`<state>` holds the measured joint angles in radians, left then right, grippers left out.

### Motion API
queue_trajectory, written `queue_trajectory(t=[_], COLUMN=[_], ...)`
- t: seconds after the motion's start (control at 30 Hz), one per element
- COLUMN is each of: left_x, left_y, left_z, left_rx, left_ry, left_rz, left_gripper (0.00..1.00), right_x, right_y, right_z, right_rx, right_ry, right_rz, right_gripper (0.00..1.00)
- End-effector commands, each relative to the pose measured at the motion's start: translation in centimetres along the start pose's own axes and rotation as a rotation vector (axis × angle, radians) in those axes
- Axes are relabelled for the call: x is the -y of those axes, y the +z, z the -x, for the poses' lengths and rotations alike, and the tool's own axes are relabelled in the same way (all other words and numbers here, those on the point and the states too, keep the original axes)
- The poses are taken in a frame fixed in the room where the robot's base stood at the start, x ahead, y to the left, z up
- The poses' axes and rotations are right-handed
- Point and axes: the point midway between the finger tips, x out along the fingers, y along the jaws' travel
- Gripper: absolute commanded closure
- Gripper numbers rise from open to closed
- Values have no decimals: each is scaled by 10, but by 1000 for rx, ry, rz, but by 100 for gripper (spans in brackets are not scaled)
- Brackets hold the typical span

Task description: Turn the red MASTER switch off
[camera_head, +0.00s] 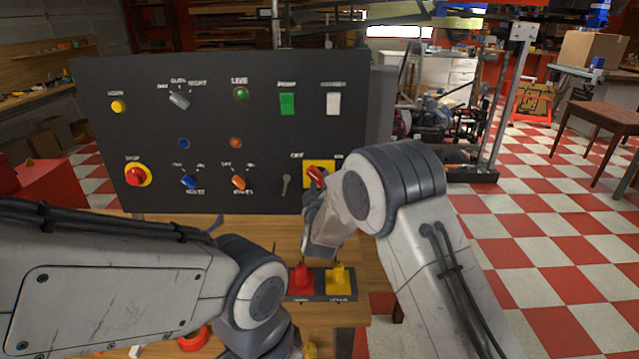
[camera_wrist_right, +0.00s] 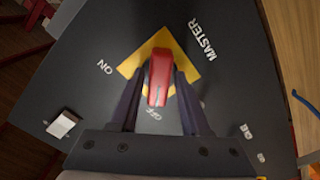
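The MASTER switch is a red handle (camera_head: 316,175) on a yellow plate (camera_head: 326,180) at the lower right of the black panel. In the right wrist view the red handle (camera_wrist_right: 160,78) lies in line with the OFF label on the yellow plate (camera_wrist_right: 183,62); the ON label is off to the left. My right gripper (camera_wrist_right: 162,72) is at the switch, with one finger on each side of the handle and narrow gaps seeming to show. In the head view my right arm partly covers the plate. My left gripper is out of view; only its arm shows at lower left.
The black panel (camera_head: 210,130) carries other controls: a red STOP button (camera_head: 137,175), an orange knob (camera_head: 239,182), a blue knob (camera_head: 188,181), a green rocker (camera_head: 287,104) and a white rocker (camera_head: 333,104). A key (camera_head: 286,184) sits just left of the MASTER plate.

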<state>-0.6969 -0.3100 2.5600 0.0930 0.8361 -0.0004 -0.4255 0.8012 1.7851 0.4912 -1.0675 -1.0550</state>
Motion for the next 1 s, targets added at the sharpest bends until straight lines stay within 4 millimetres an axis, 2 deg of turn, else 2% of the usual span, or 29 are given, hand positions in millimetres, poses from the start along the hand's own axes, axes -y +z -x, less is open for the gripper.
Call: queue_trajectory(t=[0.3,0.43,0.57,0.8,1.0], left_x=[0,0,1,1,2], left_y=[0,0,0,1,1], left_z=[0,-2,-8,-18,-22], left_rx=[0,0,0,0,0], left_ry=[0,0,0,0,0], left_rz=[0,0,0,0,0], left_gripper=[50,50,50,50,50], right_x=[0,0,1,2,1], right_y=[-1,-1,0,0,0], right_z=[0,6,25,73,99], right_rx=[-1,-2,-3,-2,-1], right_ry=[1,0,-1,-1,0], right_rz=[-2,-2,-2,-2,-2], right_gripper=[38,38,38,38,38])
